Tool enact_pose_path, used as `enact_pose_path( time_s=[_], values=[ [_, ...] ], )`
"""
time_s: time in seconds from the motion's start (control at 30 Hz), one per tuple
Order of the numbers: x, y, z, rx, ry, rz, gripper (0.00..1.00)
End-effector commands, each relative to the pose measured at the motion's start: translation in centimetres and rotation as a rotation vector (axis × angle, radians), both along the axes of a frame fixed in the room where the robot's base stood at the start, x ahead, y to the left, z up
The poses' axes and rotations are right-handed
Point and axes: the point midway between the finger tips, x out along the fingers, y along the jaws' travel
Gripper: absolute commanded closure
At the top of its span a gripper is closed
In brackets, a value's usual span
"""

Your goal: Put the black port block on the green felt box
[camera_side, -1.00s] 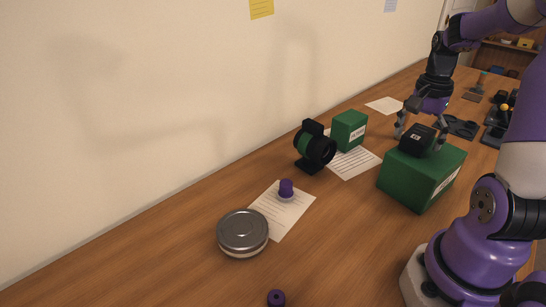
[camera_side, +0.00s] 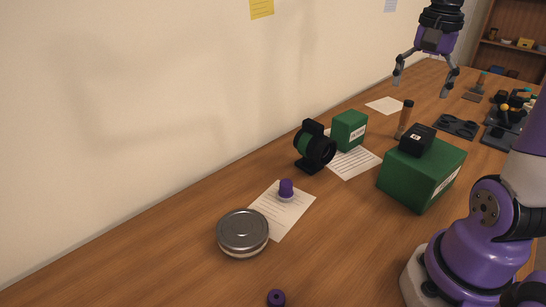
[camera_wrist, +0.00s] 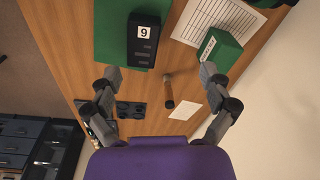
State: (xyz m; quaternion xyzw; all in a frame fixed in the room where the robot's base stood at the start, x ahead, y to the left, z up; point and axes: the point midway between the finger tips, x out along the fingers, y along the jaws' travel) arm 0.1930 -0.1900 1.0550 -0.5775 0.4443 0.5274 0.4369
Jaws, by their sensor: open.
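The black port block (camera_side: 417,140) rests on top of the large green felt box (camera_side: 412,181), toward its back left part. In the wrist view the block (camera_wrist: 144,42), with a white label marked 6 or 9, lies on the green box (camera_wrist: 108,36), close to one edge. My gripper (camera_side: 421,92) is open and empty, well above and behind the box, apart from the block. In the wrist view the spread fingers (camera_wrist: 163,95) hold nothing between them.
A small green box (camera_side: 349,131) and a black ring-shaped holder (camera_side: 315,148) stand left of the felt box. A wooden-handled tool (camera_side: 404,118) stands behind it. A round tin (camera_side: 242,232) and purple knob (camera_side: 286,188) are nearer.

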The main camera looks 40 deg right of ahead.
Motion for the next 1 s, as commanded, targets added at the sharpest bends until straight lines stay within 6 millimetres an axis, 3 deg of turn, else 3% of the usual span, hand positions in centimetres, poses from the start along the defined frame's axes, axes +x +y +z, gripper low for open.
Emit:
enact_pose_path(
  time_s=[0.1, 0.2, 0.3, 0.4, 0.53, 1.0],
  values=[
    [1.9, 6.6, -0.8, -0.096, -0.086, 0.412, 0.08],
    [2.2, 11.8, -2.2, -0.182, -0.175, 0.770, 0.08],
    [1.8, 15.7, -3.6, -0.252, -0.257, 1.056, 0.08],
    [1.2, 18.0, -4.7, -0.298, -0.314, 1.237, 0.08],
    [1.0, 19.0, -5.3, -0.321, -0.341, 1.320, 0.08],
    [1.0, 19.0, -5.3, -0.319, -0.339, 1.317, 0.08]
  ],
)
